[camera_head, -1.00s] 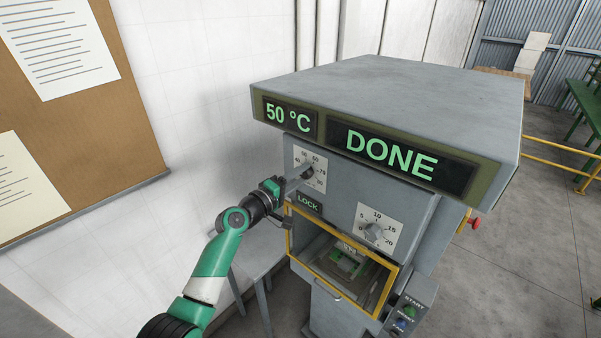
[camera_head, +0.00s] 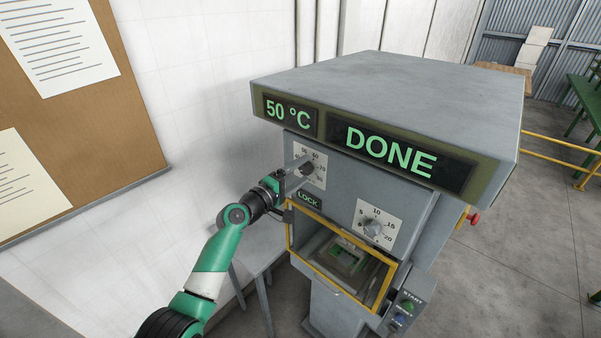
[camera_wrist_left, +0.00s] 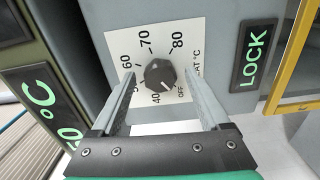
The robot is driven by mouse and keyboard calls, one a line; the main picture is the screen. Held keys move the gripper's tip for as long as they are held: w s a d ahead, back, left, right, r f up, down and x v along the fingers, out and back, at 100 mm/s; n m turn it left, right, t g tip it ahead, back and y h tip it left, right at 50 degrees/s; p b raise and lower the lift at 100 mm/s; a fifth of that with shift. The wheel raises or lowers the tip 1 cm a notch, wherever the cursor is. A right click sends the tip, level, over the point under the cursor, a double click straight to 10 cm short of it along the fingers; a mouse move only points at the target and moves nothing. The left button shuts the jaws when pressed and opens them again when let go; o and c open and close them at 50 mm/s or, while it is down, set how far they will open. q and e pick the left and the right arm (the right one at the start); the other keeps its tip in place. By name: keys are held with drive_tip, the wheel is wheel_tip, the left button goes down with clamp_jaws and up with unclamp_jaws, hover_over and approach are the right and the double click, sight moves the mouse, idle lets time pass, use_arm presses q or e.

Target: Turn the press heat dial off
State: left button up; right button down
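The heat dial is a dark round knob (camera_wrist_left: 160,75) on a white scale plate marked OFF and 40 to 80. It also shows in the head view (camera_head: 307,168), at the upper left of the press front, partly behind my gripper. A pale mark on the knob points towards the low end of the scale. My left gripper (camera_wrist_left: 160,78) is open, with one finger on each side of the knob and visible gaps between. In the head view my left gripper (camera_head: 299,170) reaches the dial from the left. The display (camera_head: 288,116) reads 50 °C. My right gripper is not in view.
A DONE display (camera_head: 400,155) overhangs the press front. A LOCK sign (camera_head: 308,200) sits below the dial. A second dial (camera_head: 374,229) is lower right, above the yellow-framed opening (camera_head: 340,288). Buttons (camera_head: 404,306) are at the lower right. A white wall is on the left.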

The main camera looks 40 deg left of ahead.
use_arm(q)
drive_tip(key=shift+s, duration=0.55)
drive_tip(key=s+p, duration=0.1)
drive_tip(key=s, duration=0.9)
drive_tip(key=shift+s, duration=0.25)
drive_tip(key=shift+d, duration=0.1)
